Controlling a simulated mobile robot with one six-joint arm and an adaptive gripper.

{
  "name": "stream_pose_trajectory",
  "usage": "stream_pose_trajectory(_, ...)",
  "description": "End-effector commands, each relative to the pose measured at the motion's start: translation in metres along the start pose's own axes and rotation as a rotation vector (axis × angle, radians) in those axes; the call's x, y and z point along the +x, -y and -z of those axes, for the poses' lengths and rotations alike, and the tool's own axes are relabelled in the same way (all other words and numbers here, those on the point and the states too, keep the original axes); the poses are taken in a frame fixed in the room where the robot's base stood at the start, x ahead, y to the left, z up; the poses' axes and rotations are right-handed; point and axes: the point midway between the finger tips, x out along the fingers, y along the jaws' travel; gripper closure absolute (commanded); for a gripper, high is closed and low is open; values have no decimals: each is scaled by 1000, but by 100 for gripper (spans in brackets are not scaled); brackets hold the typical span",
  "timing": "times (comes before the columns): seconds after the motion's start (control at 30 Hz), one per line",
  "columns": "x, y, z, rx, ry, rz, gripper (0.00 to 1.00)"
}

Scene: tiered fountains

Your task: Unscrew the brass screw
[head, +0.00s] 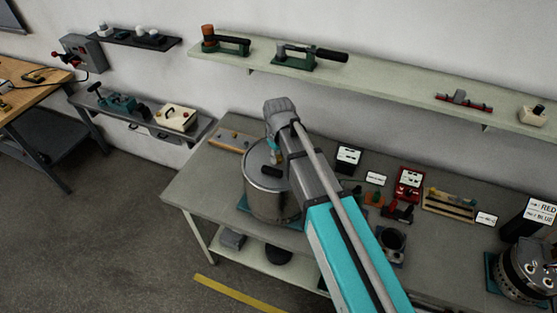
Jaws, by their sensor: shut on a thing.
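A round metal drum (268,196) with a flat grey lid stands on the left part of the grey workbench. My arm reaches in from the lower right, and its wrist bends down over the drum. My gripper (274,157) points down at the lid, partly covered by my arm. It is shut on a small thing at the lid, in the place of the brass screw. The screw is too small and too covered to make out clearly, and I cannot tell how far it stands out of the lid.
A wooden block (231,139) lies behind the drum. Right of my arm are meters, a red box (408,184), a wooden rack (449,205) and a second round metal device (527,270). A wall shelf (385,76) runs above. The bench's front left corner is clear.

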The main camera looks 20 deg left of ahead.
Motion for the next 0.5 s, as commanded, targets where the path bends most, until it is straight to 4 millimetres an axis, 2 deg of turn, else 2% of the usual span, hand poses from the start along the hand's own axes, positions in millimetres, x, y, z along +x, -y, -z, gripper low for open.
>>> stream_pose_trajectory(0.5, 0, 0, 0, -357, -1, 0, 100)
